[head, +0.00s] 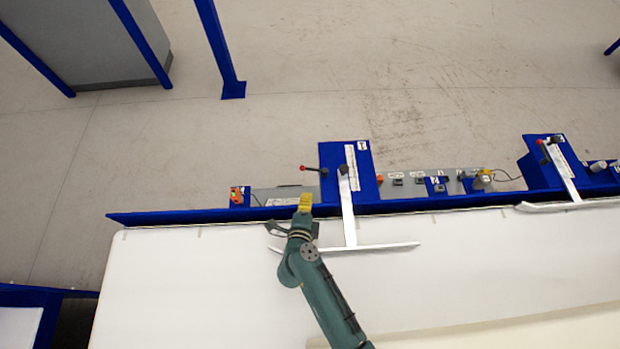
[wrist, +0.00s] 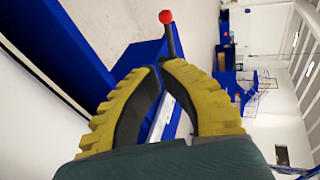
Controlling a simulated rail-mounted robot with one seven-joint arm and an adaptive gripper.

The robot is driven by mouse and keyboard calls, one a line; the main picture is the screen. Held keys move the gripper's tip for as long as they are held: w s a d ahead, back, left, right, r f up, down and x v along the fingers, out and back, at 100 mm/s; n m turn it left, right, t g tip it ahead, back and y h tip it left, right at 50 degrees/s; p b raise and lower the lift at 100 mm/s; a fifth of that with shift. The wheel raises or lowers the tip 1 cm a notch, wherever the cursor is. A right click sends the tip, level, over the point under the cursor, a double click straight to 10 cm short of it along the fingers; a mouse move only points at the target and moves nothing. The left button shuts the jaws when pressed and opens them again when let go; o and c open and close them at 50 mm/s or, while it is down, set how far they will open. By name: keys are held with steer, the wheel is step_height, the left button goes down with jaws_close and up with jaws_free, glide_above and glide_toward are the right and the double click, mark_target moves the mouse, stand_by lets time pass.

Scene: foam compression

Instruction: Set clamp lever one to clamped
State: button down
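Clamp lever one, a dark rod with a red knob (head: 303,168), sticks out to the left from the blue clamp block labelled 1 (head: 329,152). In the wrist view its red knob (wrist: 166,17) is beyond and above my fingertips, with the dark rod running down behind them. My gripper (head: 305,197) has yellow ribbed fingers and is below the knob in the head view, over the table's blue edge. In the wrist view my fingertips (wrist: 159,66) come together with nothing visibly held. They appear apart from the lever.
A white clamp arm (head: 348,212) runs from the block to a long bar (head: 385,246) on the white surface, close to my gripper's right. A control panel (head: 405,179) lies right of the block. A second clamp block (head: 541,147) stands further right. An orange-red button (head: 236,195) is at left.

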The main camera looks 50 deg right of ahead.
mark_target(314, 170)
steer(key=b+x, duration=0.4)
steer(key=x, duration=0.6)
steer(key=shift+d+f+b, duration=0.1)
steer(key=shift+b, duration=0.4)
